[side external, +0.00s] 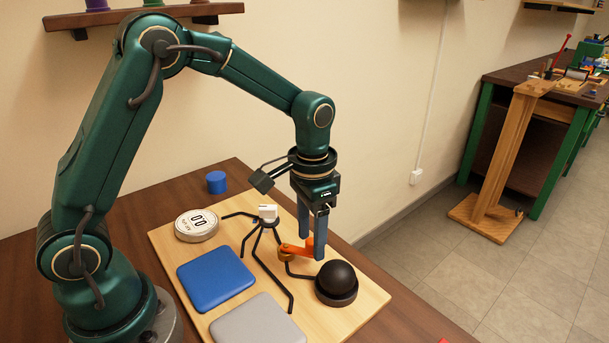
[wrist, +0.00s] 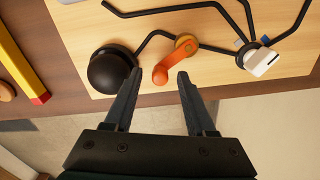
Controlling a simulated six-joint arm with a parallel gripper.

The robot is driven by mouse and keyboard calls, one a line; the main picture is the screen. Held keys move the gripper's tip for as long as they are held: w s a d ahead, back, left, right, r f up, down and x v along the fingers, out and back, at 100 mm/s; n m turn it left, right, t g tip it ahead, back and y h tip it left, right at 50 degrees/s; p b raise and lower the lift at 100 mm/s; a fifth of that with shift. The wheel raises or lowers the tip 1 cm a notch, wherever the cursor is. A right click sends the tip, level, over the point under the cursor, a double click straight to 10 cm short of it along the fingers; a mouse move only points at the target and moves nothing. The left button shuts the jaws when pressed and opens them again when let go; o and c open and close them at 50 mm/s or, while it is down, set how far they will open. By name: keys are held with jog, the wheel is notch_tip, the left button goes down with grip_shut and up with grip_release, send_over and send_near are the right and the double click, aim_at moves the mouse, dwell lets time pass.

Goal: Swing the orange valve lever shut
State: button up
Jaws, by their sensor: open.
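The orange valve lever (wrist: 171,66) is on the wooden board (wrist: 80,40), with its hub (wrist: 186,43) on a black pipe line. In the wrist view its free end points down and left, towards the space between the fingers. In the side view the lever (side external: 293,249) lies beside the fingertips and one finger partly covers its right end. My gripper (side external: 313,246) points down at the lever, fingers apart. In the wrist view my gripper (wrist: 153,82) is open, with one finger either side of the lever's free end. Whether a finger touches it I cannot tell.
A black dome (side external: 337,283) stands close to the right of the gripper. A white block (side external: 268,213) is on the pipes. A blue pad (side external: 216,278), grey pad (side external: 258,322), round white gauge (side external: 197,225) and blue cylinder (side external: 216,182) lie left. A yellow bar (wrist: 22,68) is off the board.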

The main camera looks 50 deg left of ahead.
grip_shut()
jog(key=n, duration=0.2)
jog(key=w+a+n, duration=0.1)
jog(key=n, duration=0.2)
jog(key=shift+w+a+n, duration=0.3)
jog(key=shift+a, duration=0.05)
jog(key=n, duration=0.1)
jog(key=a+n, duration=0.1)
jog(key=n, duration=0.1)
jog(key=shift+w+a, duration=0.15)
jog(key=shift+w, duration=0.1)
jog(key=shift+a+n, duration=0.25)
jog(key=shift+n, duration=0.5)
jog(key=shift+a+n, duration=0.25)
jog(key=shift+n, duration=0.5)
jog(key=shift+a, duration=0.1)
grip_release()
